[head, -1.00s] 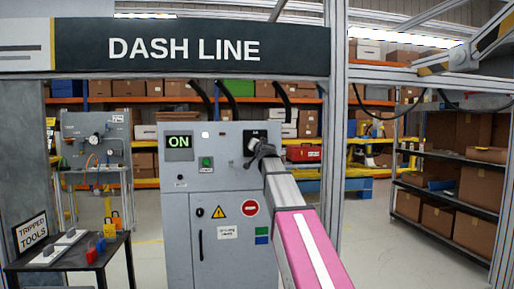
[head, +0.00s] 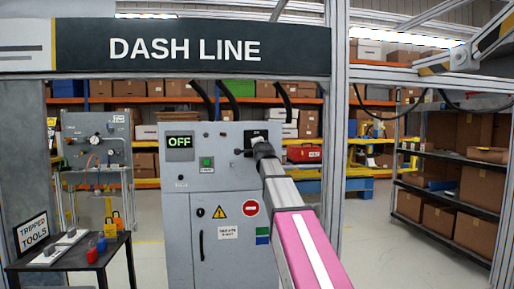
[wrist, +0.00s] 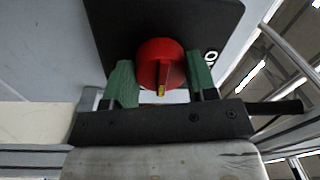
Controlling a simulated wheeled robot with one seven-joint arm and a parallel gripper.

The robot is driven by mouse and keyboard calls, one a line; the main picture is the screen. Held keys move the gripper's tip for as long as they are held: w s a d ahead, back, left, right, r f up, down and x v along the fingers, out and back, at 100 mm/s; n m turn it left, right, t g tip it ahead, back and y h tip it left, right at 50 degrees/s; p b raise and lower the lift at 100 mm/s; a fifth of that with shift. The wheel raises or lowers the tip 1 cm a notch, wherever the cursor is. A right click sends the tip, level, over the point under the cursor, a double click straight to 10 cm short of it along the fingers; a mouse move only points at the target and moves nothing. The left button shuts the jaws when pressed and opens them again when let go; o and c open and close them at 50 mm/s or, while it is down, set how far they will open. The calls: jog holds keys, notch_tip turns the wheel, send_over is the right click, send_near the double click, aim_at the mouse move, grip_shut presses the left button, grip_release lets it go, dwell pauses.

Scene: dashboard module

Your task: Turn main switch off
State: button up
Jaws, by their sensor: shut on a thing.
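The main switch is a round red knob (wrist: 160,62) on a black plate (wrist: 190,20), seen in the wrist view. Its raised bar with a yellow mark points toward my gripper's palm. My gripper (wrist: 163,82) has its green fingers on both sides of the knob and is shut on it. In the head view my gripper (head: 262,150) is at the upper right of the grey cabinet (head: 225,180) and hides the knob. The display (head: 180,142) on the cabinet reads OFF in green.
A green button (head: 207,162) sits between the display and my gripper. A table (head: 80,262) with small tools stands at the lower left. Shelves with boxes (head: 470,185) stand at the right, with open floor before them.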

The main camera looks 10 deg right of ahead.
jog(key=shift+m, duration=0.3)
jog(key=o, duration=0.9)
jog(key=shift+o, duration=0.2)
jog(key=shift+s, duration=0.1)
jog(key=s, duration=1)
jog(key=shift+s+f, duration=0.3)
jog(key=shift+f, duration=0.05)
